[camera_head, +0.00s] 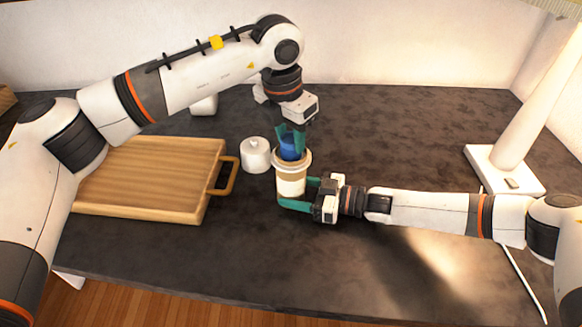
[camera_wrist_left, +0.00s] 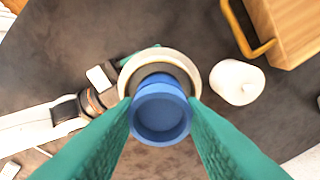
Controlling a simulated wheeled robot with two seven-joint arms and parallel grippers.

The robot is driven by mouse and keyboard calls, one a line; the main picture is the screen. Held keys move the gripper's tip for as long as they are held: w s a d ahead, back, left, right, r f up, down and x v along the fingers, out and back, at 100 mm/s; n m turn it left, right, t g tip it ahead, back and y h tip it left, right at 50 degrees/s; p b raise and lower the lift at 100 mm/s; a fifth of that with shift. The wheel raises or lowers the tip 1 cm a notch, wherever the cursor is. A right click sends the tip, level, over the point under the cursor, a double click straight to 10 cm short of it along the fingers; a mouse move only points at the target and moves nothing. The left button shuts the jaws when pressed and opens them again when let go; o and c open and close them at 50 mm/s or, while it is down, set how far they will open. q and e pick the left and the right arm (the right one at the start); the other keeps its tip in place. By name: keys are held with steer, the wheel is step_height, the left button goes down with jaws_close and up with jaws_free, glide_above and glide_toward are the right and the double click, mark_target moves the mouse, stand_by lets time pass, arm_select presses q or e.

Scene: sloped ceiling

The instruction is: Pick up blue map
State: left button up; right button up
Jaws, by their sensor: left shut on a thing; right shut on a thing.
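The blue thing (camera_head: 289,149) is a round, cap-like piece with a recessed face; nothing blue here looks like a map. My left gripper (camera_head: 291,140), with teal fingers, is shut on it from above. In the left wrist view the blue piece (camera_wrist_left: 160,114) sits between the two fingertips (camera_wrist_left: 160,108). It is over the mouth of a cream cup (camera_head: 290,182) with a tan rim; whether it touches the cup is unclear. My right gripper (camera_head: 300,194) is shut on the lower part of this cup, which stands upright.
A wooden board (camera_head: 150,172) with a handle lies left of the cup. A small white lidded jar (camera_head: 256,155) stands close by. A white stand (camera_head: 503,168) with a slanted post is at right. The dark tabletop (camera_head: 400,130) is clear behind my right arm.

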arm_select(q)
steer(key=shift+r, duration=0.1)
step_height(320, 180, up, 18)
stand_by(0.5)
arm_select(e)
steer(key=o, duration=0.9)
steer(key=shift+c, duration=0.2)
steer(key=v, duration=1.2)
steer(key=shift+f, duration=0.1)
